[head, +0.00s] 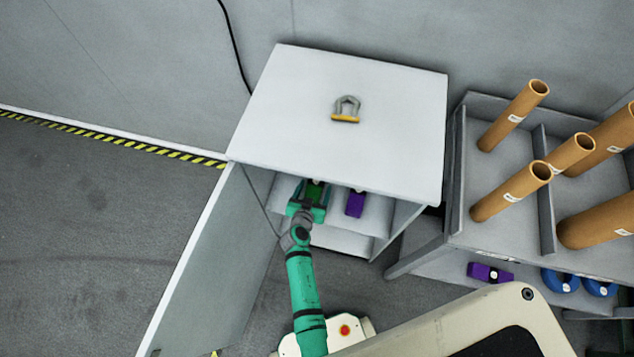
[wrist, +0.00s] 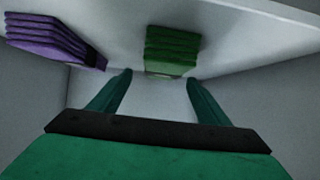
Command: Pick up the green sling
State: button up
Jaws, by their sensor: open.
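The green sling (wrist: 172,50) is a folded, layered stack on the shelf inside the open white cabinet. It shows as a small dark green patch (head: 315,190) in the head view, partly covered by my gripper. My gripper (wrist: 158,85) is open and empty, with its two fingers apart. In the wrist view the sling appears just beyond the fingertips, between their lines and a little toward the right finger. I cannot tell whether the fingers touch it.
A purple folded sling (head: 355,203) lies beside the green one, also seen in the wrist view (wrist: 52,42). The cabinet top (head: 290,110) carries a shackle (head: 346,108). The cabinet door (head: 205,265) stands open at left. A rack (head: 490,225) with cardboard tubes stands at right.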

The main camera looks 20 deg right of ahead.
aim_at(316, 182)
jog(key=shift+a+x, duration=0.2)
jog(key=shift+x, duration=2.5)
jog(key=shift+w, duration=0.1)
jog(key=c, duration=1.6)
